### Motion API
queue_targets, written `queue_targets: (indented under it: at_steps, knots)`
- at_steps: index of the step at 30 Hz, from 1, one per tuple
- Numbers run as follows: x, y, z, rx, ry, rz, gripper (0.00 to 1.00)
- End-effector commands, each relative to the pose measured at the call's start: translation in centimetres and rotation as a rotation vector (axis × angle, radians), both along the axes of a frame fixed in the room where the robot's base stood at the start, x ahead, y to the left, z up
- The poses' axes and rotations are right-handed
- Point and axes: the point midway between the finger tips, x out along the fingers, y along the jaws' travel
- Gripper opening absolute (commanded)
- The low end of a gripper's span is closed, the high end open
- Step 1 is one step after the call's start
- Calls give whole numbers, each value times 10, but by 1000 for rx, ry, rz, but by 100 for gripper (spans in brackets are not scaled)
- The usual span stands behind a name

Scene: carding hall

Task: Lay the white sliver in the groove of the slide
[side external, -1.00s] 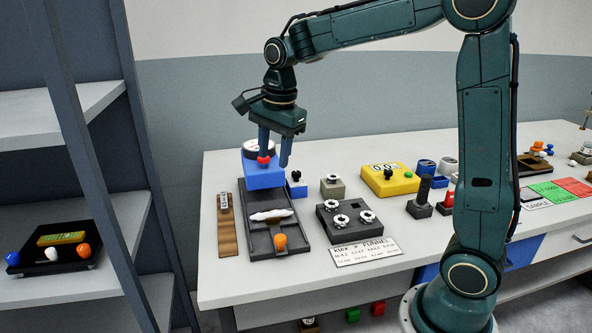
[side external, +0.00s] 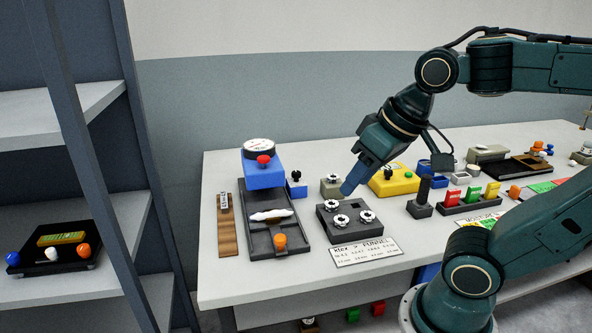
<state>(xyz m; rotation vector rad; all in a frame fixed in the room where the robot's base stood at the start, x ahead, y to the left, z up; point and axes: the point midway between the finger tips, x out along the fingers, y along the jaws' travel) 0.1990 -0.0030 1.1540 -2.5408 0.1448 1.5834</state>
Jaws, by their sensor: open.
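The white sliver (side external: 268,214) lies crosswise on a long dark tray-like slide (side external: 262,238) at the left of the bench. I cannot tell at this size whether it rests in the groove. A blue block with a round dial (side external: 264,172) and a red knob stands at the slide's far end. An orange knob (side external: 280,241) is at its near end. My gripper (side external: 348,188) is open and empty, right of the slide and above a dark block with round metal pieces. One finger shows clearly; the other is hidden.
The dark block (side external: 350,231) with several metal pieces stands right of the slide, behind a printed card (side external: 366,251). A wooden strip (side external: 227,234) lies left of the slide. A yellow box (side external: 392,186) and small holders crowd the right. The bench's front-left is clear.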

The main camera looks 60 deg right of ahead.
Motion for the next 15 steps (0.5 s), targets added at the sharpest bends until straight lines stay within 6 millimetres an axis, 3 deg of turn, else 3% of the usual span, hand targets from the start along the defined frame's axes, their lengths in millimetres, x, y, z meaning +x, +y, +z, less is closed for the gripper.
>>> queue_targets:
  at_steps: [6,15]
  knots:
    - [-19,2,-9,-67,-34,140,41]
    - [-20,3,-10,-75,-35,159,41]
